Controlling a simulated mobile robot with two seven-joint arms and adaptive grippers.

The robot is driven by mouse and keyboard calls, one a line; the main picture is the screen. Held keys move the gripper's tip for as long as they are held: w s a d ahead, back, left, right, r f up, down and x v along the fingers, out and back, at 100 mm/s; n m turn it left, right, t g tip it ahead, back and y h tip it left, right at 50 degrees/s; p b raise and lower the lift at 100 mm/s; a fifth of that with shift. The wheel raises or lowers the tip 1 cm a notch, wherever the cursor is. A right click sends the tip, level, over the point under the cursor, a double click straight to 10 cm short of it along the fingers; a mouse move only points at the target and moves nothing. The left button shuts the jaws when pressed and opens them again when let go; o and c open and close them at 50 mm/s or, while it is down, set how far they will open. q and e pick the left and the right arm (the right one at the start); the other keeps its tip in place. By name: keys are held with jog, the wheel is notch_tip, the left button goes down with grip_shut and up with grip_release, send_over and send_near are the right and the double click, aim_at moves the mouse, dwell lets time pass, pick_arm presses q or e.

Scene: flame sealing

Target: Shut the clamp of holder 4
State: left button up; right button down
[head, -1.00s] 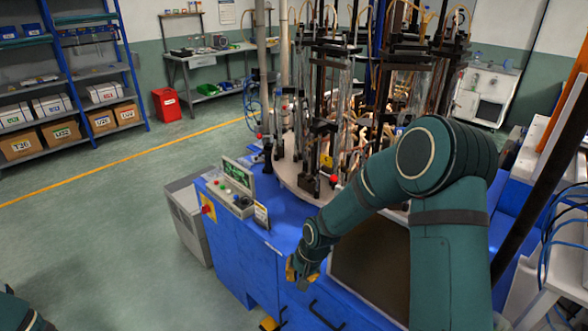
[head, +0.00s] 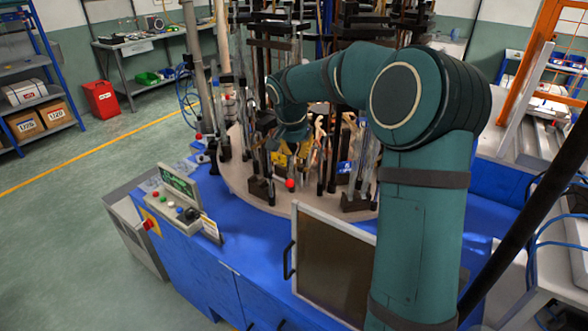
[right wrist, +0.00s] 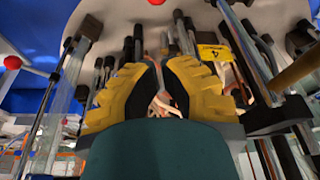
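The yellow tag marked 4 (right wrist: 215,52) shows upside down in the right wrist view, on a dark holder just right of my fingertips. My right gripper (right wrist: 160,68) has yellow fingers with black pads. A narrow gap shows between them, with pale pinkish tubes visible through it, and nothing is clearly gripped. In the head view my right gripper (head: 292,158) is low among the holders at the near edge of the round table. The clamp of holder 4 cannot be told apart from the dark parts around it. My left gripper is out of view.
Dark rods and glass tubes crowd around my right gripper. A red ball (head: 290,184) stands at the pale round table's (head: 238,178) near edge. The control panel (head: 184,200) is at left on the blue machine (head: 200,262). Floor at left is clear.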

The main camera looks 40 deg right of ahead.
jog(key=shift+d+r, duration=0.35)
jog(key=shift+a, duration=0.1)
notch_tip(320, 180, down, 9)
jog(key=b, duration=0.1)
jog(key=shift+s+a, duration=0.2)
jog(key=shift+a, duration=0.15)
jog(key=shift+r, duration=0.15)
dwell(0.4)
